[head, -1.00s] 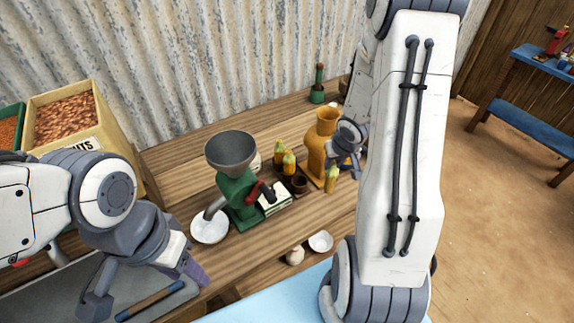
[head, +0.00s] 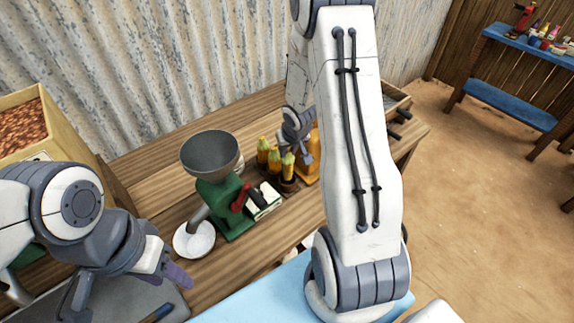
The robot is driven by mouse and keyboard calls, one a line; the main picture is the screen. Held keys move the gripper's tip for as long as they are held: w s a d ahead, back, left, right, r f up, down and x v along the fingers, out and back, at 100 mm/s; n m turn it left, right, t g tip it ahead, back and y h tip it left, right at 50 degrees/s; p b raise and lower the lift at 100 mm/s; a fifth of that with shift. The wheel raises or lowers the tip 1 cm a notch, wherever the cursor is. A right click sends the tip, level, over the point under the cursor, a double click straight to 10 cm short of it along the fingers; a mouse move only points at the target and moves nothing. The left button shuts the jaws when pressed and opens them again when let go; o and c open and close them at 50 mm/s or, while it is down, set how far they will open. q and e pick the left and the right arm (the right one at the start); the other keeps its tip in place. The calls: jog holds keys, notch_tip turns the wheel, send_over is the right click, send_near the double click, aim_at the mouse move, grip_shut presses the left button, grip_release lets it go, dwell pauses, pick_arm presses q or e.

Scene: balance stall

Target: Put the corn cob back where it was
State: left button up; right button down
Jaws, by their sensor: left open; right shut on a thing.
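A yellow corn cob (head: 288,166) is in my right gripper (head: 293,148), which is shut on it from above. The cob hangs upright over or in a small brown cup (head: 290,186); I cannot tell whether its lower end is inside. Two more cobs, one at the left (head: 262,150) and one in the middle (head: 274,160), stand just left of it. My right arm hides part of the area behind. My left gripper (head: 127,288) is open and empty at the lower left.
A green grinder with a grey hopper (head: 211,153) stands left of the cobs, with a white bowl (head: 194,240) beside it. An orange jug (head: 313,155) is partly hidden right of the cobs. A crate of nuts (head: 48,127) is at far left.

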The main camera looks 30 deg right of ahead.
aim_at(288, 158)
jog(key=shift+f+b, duration=1.5)
jog(key=shift+f, duration=0.55)
jog(key=shift+f, duration=0.2)
jog(key=c, duration=0.7)
grip_release()
jog(key=shift+w, duration=0.1)
jog(key=shift+r, duration=0.1)
jog(key=shift+r, duration=0.25)
jog(key=p+v, duration=0.6)
jog(key=v, duration=0.6)
jog(key=shift+a+f+p, duration=0.1)
jog(key=shift+f+p, duration=0.05)
jog(key=shift+p, duration=0.25)
